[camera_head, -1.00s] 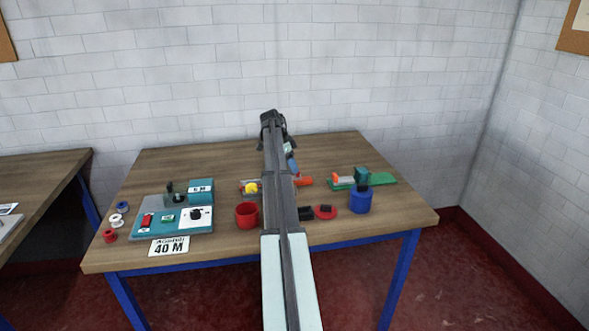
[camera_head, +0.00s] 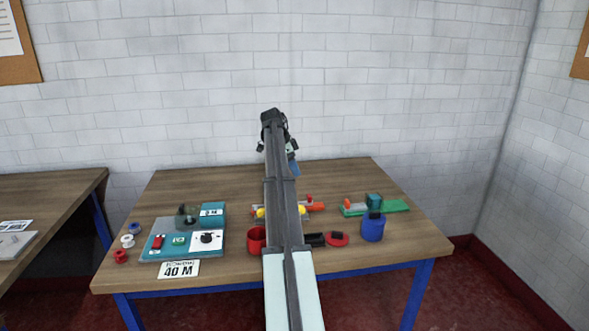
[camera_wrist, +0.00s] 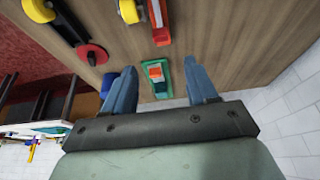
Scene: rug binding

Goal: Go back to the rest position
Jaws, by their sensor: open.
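My gripper (camera_wrist: 163,88) is open and empty in the wrist view, its two blue fingers spread apart. Beyond the fingers lies the wooden table (camera_wrist: 225,40), with a green-based device (camera_wrist: 155,75) showing between them, apart from both. In the head view my arm stretches over the middle of the table, with its end raised near the back wall. Only one blue finger (camera_head: 293,167) shows clearly there, and the rest of the gripper is hidden behind the arm.
A teal machine (camera_head: 185,238) and a 40 M sign (camera_head: 179,269) are at left. A red cup (camera_head: 256,240), a red disc (camera_head: 337,239), a blue pot (camera_head: 373,228) and a green-based device (camera_head: 388,206) stand middle to right. A white brick wall (camera_head: 200,90) rises behind.

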